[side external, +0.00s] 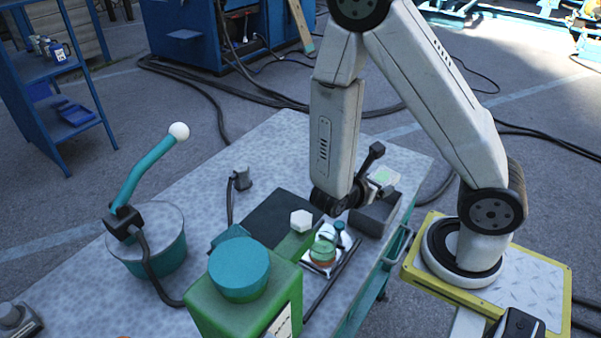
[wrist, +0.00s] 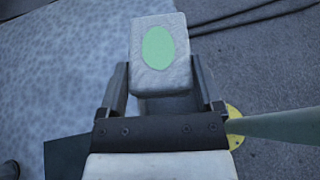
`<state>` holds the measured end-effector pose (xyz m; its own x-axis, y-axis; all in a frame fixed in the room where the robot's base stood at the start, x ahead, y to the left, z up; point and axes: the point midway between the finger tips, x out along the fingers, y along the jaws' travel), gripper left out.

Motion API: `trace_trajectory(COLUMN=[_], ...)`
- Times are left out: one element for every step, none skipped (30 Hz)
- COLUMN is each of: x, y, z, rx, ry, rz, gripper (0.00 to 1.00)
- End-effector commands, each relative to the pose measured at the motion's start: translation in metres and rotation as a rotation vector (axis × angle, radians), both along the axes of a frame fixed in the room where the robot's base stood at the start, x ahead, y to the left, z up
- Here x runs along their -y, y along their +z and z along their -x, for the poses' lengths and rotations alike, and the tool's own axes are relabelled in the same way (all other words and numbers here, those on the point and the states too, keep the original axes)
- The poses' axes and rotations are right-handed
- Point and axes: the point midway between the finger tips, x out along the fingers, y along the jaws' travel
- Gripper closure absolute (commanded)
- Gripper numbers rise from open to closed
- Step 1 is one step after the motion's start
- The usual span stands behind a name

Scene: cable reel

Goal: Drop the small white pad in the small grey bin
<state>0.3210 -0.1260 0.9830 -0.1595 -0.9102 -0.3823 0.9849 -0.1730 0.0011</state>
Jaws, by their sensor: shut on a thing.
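The small white pad, a pale block with a green oval on its face, is held by my gripper (wrist: 158,66) and fills the space between the two fingers. In the wrist view the pad (wrist: 147,77) sticks out past the fingertips; in the side view the pad (side external: 390,175) is near the right edge of the table. The small grey bin (side external: 370,225) stands on the table just below my gripper and the pad. The bin's inside is mostly hidden. In the side view my fingers are small and partly hidden by the wrist.
A dark mat (side external: 268,222) lies left of the bin. A white tray with small items (side external: 317,269) is in front of it. A green machine with a teal cap (side external: 240,268) stands nearer the camera. A teal drum with a lever (side external: 165,262) is at left.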

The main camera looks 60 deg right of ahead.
Motion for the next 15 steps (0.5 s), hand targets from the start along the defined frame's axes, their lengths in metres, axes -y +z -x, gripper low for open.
trace_trajectory(x=[0.0,0.0,0.0,0.0,0.0,0.0,0.0,0.0,0.0,0.0,0.0,0.0,0.0,0.0,0.0], y=[-0.003,-0.005,-0.007,-0.009,-0.011,-0.014,-0.016,-0.018,-0.021,-0.023,-0.025,-0.027,-0.029,-0.031,-0.033], z=[0.0,0.0,0.0,0.0,0.0,0.0,0.001,0.001,0.001,0.0,0.0,0.0,0.0,0.0,0.0], rx=[-0.003,-0.003,-0.002,-0.002,-0.003,-0.003,-0.003,-0.005,-0.003,-0.003,-0.003,-0.002,-0.002,-0.002,-0.002], ry=[0.0,0.0,0.0,0.0,-0.001,-0.001,-0.001,-0.001,-0.001,-0.001,-0.001,0.0,0.0,0.0,0.0], rz=[0.0,0.0,0.001,0.001,0.001,0.0,-0.001,-0.001,0.0,0.0,0.0,0.0,0.0,0.0,0.0], gripper=[0.85,0.85,0.85,0.85,0.85,0.85,0.85,0.85,0.85,0.85,0.85,0.85,0.85,0.85,0.85])
